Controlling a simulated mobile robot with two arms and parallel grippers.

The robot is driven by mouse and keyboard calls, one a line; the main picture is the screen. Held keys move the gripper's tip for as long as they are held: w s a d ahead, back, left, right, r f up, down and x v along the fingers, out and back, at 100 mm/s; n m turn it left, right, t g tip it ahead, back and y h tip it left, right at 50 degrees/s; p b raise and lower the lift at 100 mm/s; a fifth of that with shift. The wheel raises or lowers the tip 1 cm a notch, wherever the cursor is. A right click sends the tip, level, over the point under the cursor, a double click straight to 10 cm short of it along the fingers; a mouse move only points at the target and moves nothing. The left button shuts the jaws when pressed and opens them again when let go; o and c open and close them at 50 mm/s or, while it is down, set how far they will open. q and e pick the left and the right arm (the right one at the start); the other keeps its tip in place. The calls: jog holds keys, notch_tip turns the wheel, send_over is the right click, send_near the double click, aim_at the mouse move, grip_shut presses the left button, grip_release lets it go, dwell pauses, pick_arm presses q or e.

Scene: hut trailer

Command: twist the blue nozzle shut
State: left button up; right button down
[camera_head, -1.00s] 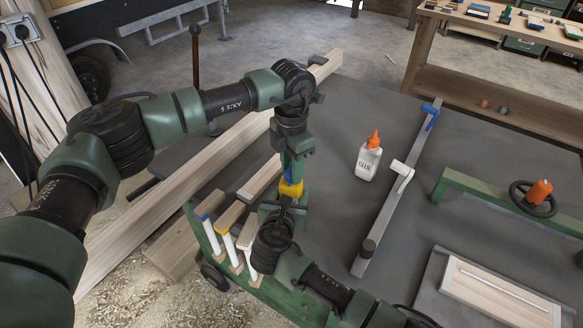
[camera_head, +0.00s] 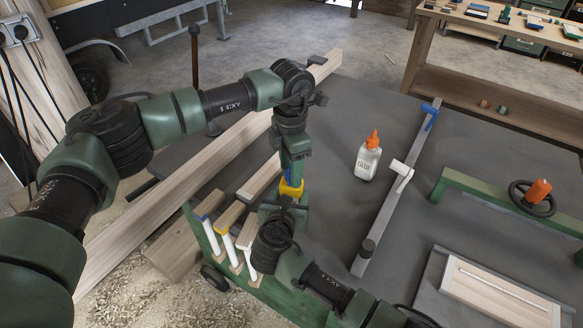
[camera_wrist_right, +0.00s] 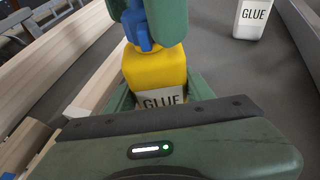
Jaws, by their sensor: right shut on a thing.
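The yellow glue bottle (camera_head: 291,190) stands upright near the table's left edge, its label facing the right wrist camera (camera_wrist_right: 155,72). My right gripper (camera_head: 284,203) is shut on it, one green finger on each side. The blue nozzle (camera_wrist_right: 139,36) tops the bottle in the right wrist view; in the head view it is mostly hidden. My left gripper (camera_head: 293,170) points down over the nozzle from above. Its green fingers (camera_wrist_right: 142,20) stand on both sides of the nozzle; I cannot tell whether they press on it.
A white glue bottle (camera_head: 368,157) with an orange nozzle stands to the right. A long bar clamp (camera_head: 392,200) lies beyond it. A long beam (camera_head: 190,190) runs behind. The grey tabletop (camera_head: 335,125) is clear around the white bottle.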

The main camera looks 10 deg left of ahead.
pick_arm(q)
jog(key=shift+r, duration=0.1)
jog(key=shift+r, duration=0.35)
notch_tip(320, 180, up, 11)
pick_arm(e)
jog(key=shift+a+r, duration=0.1)
jog(key=shift+a, duration=0.05)
dwell(0.3)
jog(key=shift+c, duration=2.4)
grip_release()
jog(key=shift+s, duration=0.1)
